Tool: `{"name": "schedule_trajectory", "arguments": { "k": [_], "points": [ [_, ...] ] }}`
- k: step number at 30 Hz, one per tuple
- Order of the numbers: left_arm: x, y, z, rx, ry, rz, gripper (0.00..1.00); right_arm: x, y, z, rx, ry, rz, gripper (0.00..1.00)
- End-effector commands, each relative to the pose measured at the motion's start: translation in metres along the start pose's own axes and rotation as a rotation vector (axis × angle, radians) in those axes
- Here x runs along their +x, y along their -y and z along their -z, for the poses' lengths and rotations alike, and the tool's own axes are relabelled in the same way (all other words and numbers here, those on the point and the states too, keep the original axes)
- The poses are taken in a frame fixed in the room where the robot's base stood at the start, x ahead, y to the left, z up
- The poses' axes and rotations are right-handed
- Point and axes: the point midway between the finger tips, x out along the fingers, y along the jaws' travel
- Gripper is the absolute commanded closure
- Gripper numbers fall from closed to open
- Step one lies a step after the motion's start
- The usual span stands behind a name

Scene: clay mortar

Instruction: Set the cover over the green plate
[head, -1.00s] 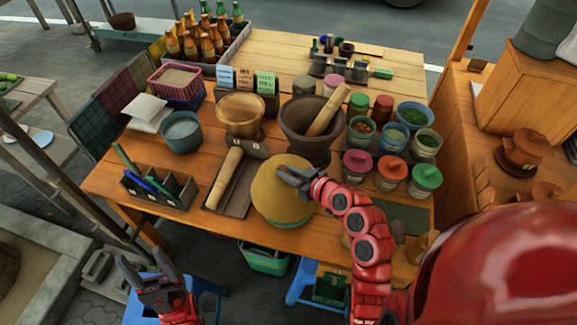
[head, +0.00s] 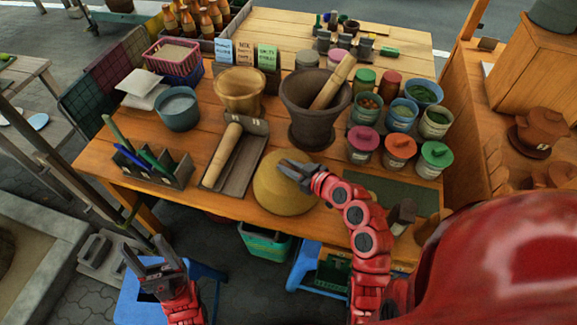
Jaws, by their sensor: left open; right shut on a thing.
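The cover is a yellow-tan dome (head: 282,194) at the front edge of the wooden table. My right gripper (head: 291,169) is shut on its top. I cannot tell whether its rim touches the table or hangs just above it. A flat dark green rectangle (head: 385,192) lies to the right of the dome; I cannot tell whether it is the green plate. No other green plate shows, and whatever is under the dome is hidden. My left gripper (head: 147,254) is open and empty, in front of the table at the lower left.
A dark mortar (head: 312,105) with a pestle stands behind the dome. A tray (head: 240,178) with a wooden roller lies to its left. Several lidded jars (head: 398,150) stand at the right. A pen box (head: 165,172) sits at the left front.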

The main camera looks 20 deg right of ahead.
Motion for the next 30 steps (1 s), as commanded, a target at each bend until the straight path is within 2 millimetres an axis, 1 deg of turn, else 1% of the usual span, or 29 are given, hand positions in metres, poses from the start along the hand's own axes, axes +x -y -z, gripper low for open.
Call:
{"name": "schedule_trajectory", "arguments": {
  "k": [2, 14, 15, 20, 30],
  "points": [
    [-0.0036, -0.0002, -0.0006, 0.000, 0.000, 0.000, 0.40, 0.0012, -0.0002, -0.0025, 0.000, -0.001, 0.000, 1.00],
    [-0.0027, -0.0001, -0.0005, 0.000, 0.000, 0.000, 0.40, 0.0008, -0.0002, -0.0016, 0.000, -0.001, -0.001, 1.00],
    [-0.0027, -0.0001, -0.0005, 0.000, 0.000, 0.000, 0.40, 0.0008, -0.0002, -0.0016, 0.000, -0.001, -0.001, 0.72],
    [-0.0028, -0.0001, -0.0005, 0.000, 0.000, 0.000, 0.40, 0.0008, -0.0002, -0.0017, 0.000, -0.001, -0.001, 0.44],
    [-0.0018, -0.0001, -0.0003, 0.000, 0.000, 0.000, 0.40, -0.0002, -0.0002, 0.0006, -0.001, -0.001, -0.001, 0.43]
  ]
}}
